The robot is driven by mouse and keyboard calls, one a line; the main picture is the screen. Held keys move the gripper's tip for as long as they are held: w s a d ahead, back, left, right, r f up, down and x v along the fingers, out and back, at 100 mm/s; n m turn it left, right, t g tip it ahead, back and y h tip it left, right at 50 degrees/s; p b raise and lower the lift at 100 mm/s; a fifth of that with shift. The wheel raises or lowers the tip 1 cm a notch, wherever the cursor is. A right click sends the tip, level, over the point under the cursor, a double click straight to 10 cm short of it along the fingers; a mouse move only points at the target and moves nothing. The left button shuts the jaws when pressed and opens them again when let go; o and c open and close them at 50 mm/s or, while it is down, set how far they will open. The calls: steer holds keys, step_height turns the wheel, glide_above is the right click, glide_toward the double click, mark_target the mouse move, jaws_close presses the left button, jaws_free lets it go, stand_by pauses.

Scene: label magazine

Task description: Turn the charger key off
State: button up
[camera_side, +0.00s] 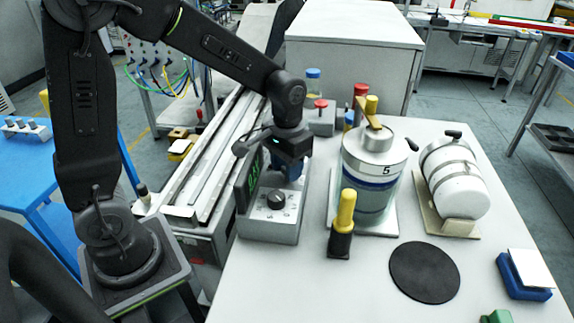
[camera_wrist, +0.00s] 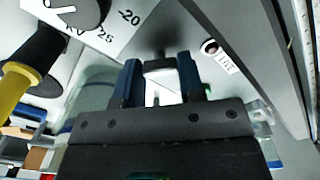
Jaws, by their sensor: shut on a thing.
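The charger (camera_side: 268,228) is a grey box on the white table, with a green lit display (camera_side: 250,180) and a black dial (camera_side: 277,199) on its top. My gripper (camera_side: 290,174) points down at the far part of the charger's top. The key's lower part and exact angle are hard to make out. A round indicator (camera_wrist: 210,46) with a "LIVE" label sits to the right of the fingers.
A yellow-handled black tool (camera_side: 343,225) stands right of the charger. Behind it is a glass jar (camera_side: 370,195) marked 5, and further right a white strapped cylinder (camera_side: 455,180). A black round mat (camera_side: 424,272) lies in front. Bare table lies around the mat.

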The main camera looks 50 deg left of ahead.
steer(key=n, duration=0.3)
steer(key=shift+n, duration=2.2)
steer(key=o, duration=0.9)
steer(key=shift+o, duration=0.2)
step_height(320, 180, up, 14)
steer(key=s+f+m+t, duration=0.2)
steer(key=s+m+t, duration=0.3)
steer(key=s, duration=0.9)
steer(key=d+m, duration=0.1)
steer(key=m, duration=0.2)
steer(key=shift+s+f+m+t, duration=0.15)
steer(key=shift+s+m+t, duration=0.15)
steer(key=shift+m, duration=0.1)
